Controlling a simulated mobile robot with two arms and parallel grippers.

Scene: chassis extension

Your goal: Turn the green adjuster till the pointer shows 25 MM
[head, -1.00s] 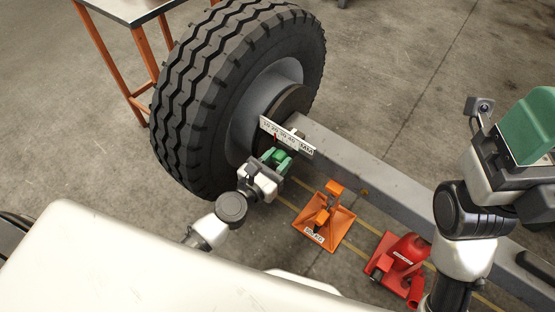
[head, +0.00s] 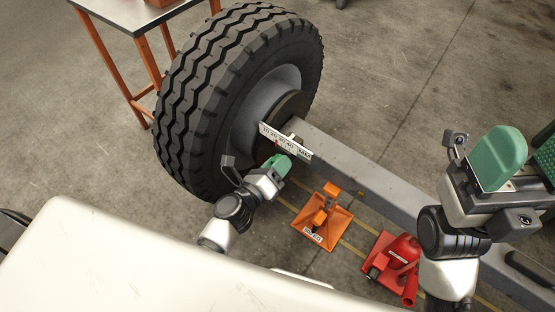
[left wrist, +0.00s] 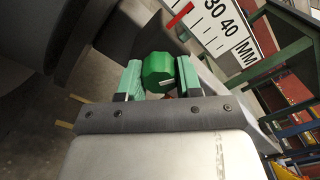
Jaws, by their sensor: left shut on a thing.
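The green adjuster (left wrist: 158,70) is a faceted knob with a white mark. It sits between the two green fingers of my left gripper (left wrist: 160,80), which is shut on it. In the head view my left gripper (head: 279,165) is at the beam's end near the wheel and largely hides the adjuster. The white millimetre scale (head: 286,140) is just beyond it. In the left wrist view the red pointer (left wrist: 180,17) is to the left of the 30; the exact reading cannot be told. My right gripper (head: 522,158) is open and empty at the right.
A large tyre (head: 205,90) stands left of the grey beam (head: 360,175). An orange jack stand (head: 323,222) and a red jack (head: 393,262) are on the floor in front of the beam. A table with orange legs (head: 144,62) is at the upper left.

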